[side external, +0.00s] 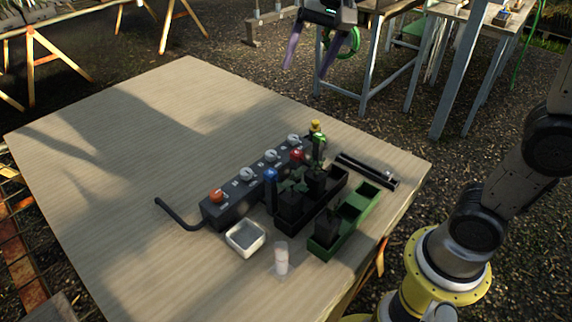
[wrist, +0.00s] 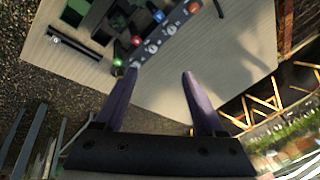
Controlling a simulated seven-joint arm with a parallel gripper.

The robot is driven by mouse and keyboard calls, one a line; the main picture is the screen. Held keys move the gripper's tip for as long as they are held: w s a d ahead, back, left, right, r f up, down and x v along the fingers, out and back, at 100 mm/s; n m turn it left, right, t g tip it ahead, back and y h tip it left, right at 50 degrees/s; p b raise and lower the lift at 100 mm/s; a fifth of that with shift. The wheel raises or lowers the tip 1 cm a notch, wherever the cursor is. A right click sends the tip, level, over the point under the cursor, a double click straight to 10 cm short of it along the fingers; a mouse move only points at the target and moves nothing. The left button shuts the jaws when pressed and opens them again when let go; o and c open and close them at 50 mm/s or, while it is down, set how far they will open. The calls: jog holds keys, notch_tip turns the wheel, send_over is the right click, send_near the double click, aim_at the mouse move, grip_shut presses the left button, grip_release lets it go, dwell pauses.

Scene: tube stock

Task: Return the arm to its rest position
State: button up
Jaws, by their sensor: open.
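My gripper (side external: 306,67) is raised high at the top of the side external view, beyond the table's far edge, with its two purple fingers apart. It is empty and touches nothing. In the wrist view my gripper (wrist: 160,73) also shows both fingers spread with nothing between them. The wooden table (side external: 120,150) lies below and to the left of it. The top of the gripper is cut off by the frame in the side external view.
On the table stand a dark box with coloured knobs (side external: 235,204), a black tray of plants (side external: 331,190), a green tray (side external: 352,211), a white dish (side external: 246,238), a whitish cylinder (side external: 281,262) and a black bar (side external: 366,171). Another bench (side external: 466,14) stands behind. The table's left half is clear.

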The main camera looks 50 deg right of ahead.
jog(key=s+d+f+n+t, duration=0.2)
jog(key=s+n, duration=0.2)
jog(key=s, duration=1.1)
jog(key=s+f+n, duration=0.5)
jog(key=f+n, duration=0.1)
jog(key=f, duration=0.1)
jog(key=shift+s+a+f, duration=0.15)
jog(key=shift+f, duration=0.1)
